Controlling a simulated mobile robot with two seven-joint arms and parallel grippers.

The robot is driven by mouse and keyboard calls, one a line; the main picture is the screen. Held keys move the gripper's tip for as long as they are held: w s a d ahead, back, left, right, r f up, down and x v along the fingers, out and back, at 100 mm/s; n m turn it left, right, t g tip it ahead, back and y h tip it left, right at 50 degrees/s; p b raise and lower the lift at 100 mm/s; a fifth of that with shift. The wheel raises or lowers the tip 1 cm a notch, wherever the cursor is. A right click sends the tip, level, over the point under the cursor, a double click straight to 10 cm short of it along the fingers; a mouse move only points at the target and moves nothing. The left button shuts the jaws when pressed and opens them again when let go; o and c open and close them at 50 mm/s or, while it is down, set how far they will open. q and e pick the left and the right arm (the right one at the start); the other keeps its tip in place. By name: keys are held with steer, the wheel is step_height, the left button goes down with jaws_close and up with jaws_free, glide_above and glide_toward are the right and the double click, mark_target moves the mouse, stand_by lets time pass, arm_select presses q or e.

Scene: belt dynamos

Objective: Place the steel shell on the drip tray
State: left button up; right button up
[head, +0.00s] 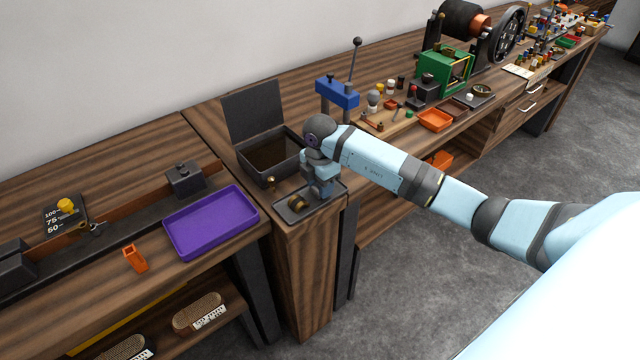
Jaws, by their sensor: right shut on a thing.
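My right gripper (322,192) points down over the small dark drip tray (283,211) at the end of the wooden bench. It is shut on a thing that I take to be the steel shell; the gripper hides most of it. I cannot tell whether the shell touches the tray. A small brass-coloured round part (298,203) sits on the tray, just left of the gripper. My left gripper is not in view.
An open dark metal box (262,178) with its lid up stands right behind the drip tray. A purple tray (212,222) lies to the left. A blue lever press (337,93) and a board of small parts stand behind my right arm. The grey floor is clear.

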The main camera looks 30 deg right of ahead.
steer(key=shift+f, duration=0.25)
steer(key=o, duration=0.8)
steer(key=shift+c, duration=0.2)
